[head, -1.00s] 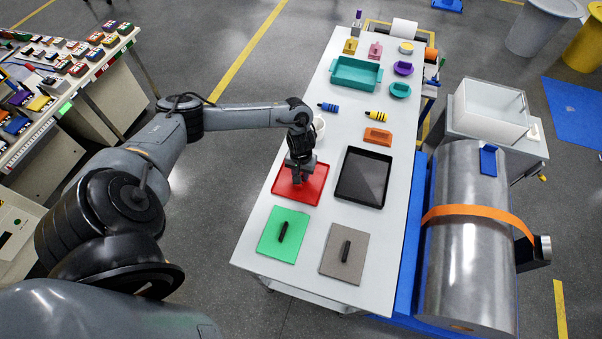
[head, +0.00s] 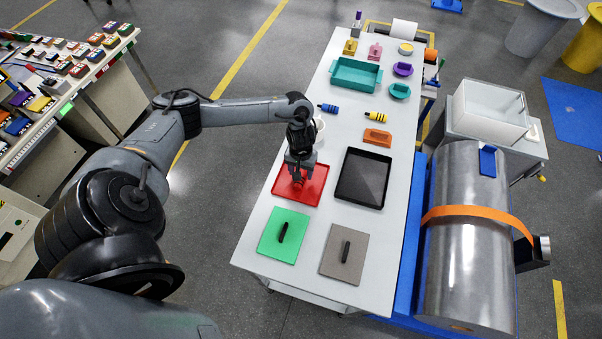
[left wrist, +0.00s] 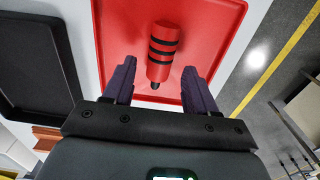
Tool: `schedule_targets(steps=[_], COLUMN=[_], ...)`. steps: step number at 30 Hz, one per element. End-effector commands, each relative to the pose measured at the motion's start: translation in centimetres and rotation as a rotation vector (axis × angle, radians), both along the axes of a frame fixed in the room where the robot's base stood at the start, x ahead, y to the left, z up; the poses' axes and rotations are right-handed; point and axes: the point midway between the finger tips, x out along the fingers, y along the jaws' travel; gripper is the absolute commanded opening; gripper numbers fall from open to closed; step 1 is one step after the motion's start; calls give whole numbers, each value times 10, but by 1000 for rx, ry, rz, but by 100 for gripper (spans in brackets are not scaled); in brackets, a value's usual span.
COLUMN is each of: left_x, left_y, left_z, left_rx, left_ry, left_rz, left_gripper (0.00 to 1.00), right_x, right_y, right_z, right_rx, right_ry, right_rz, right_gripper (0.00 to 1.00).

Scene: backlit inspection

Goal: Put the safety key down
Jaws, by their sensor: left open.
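The safety key is a red cylinder with black bands (left wrist: 163,52). In the left wrist view it lies on the red tray (left wrist: 222,22), just beyond my fingertips. My left gripper (left wrist: 160,68) is open, with its two purple fingers spread to either side of the key's near end and apart from it. In the head view the left gripper (head: 298,178) points down over the red tray (head: 312,192), and its fingers largely hide the key. My right gripper is not in view.
A black tray (head: 362,178) lies right of the red tray. Green (head: 270,241) and grey (head: 335,262) plates with black handles lie in front. Blue (head: 328,107) and yellow (head: 376,115) banded cylinders and an orange block (head: 377,137) are farther back.

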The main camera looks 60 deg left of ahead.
Motion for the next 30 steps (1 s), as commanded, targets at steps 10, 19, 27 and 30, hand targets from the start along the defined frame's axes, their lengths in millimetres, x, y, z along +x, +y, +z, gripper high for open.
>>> schedule_targets(steps=[10, 19, 27, 30], left_x=[1, 3, 26, 29], left_y=[0, -12, -143, -213], left_z=[65, 86, 48, 46], left_rx=[1, -8, -69, -68], left_ry=[-4, -20, -261, -420], left_rz=[-1, -48, -506, -698], left_gripper=[57, 57, 57, 57], right_x=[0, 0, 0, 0], right_y=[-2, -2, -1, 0], right_z=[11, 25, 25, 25], right_rx=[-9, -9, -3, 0], right_ry=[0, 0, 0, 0], right_rz=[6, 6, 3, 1], right_gripper=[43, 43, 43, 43])
